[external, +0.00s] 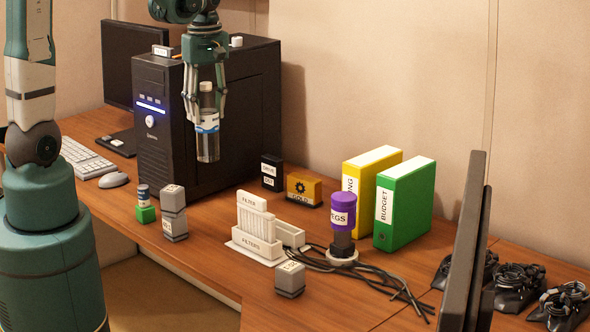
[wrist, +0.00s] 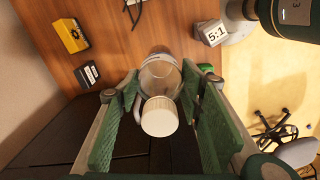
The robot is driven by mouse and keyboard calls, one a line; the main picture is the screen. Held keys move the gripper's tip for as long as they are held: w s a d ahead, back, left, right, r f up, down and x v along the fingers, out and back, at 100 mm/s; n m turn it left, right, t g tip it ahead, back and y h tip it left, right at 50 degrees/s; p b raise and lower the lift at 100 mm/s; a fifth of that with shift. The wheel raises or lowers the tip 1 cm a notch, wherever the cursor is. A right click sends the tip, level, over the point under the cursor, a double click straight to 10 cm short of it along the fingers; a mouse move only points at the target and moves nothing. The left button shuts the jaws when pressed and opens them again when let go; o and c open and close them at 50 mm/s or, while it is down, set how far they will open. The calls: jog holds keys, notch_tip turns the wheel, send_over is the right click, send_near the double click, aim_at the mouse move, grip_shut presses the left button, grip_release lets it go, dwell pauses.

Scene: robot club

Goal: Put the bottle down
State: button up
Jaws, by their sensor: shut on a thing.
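The bottle (external: 207,145) is clear with a blue and white label and a pale cap. It hangs upright in my gripper (external: 207,98), in front of the black computer tower (external: 258,120) and above the desk (external: 330,265). The gripper's fingers are shut on its upper part. In the wrist view the bottle's white cap (wrist: 161,116) faces the camera between the green finger pads. The bottle's base shows in the air, with no contact with the desk.
Below and right stand a black box (external: 272,172), an orange box (external: 304,190), a white filter holder (external: 262,240), a purple-topped container (external: 343,215), and yellow and green binders (external: 404,205). Grey blocks (external: 173,213) stand near the front edge. Some desk between tower and filter holder is clear.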

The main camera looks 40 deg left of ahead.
aim_at(206, 83)
notch_tip(206, 83, up, 4)
jog(key=shift+r, duration=0.1)
jog(key=w+d+r+m, duration=0.1)
jog(key=w+d, duration=0.6)
jog(key=d, duration=0.4)
jog(key=w+d+m+p, duration=0.1)
jog(key=w+d+m, duration=0.1)
jog(key=w+d, duration=0.7)
jog(key=w+d+r+m, duration=0.1)
jog(key=w+d, duration=0.4)
jog(key=d, duration=0.8)
jog(key=w+d+f+m, duration=0.1)
jog(key=d+f+m, duration=0.1)
jog(key=d, duration=1.9)
notch_tip(206, 83, down, 11)
jog(key=shift+p, duration=0.45)
jog(key=shift+f, duration=0.2)
notch_tip(206, 83, down, 6)
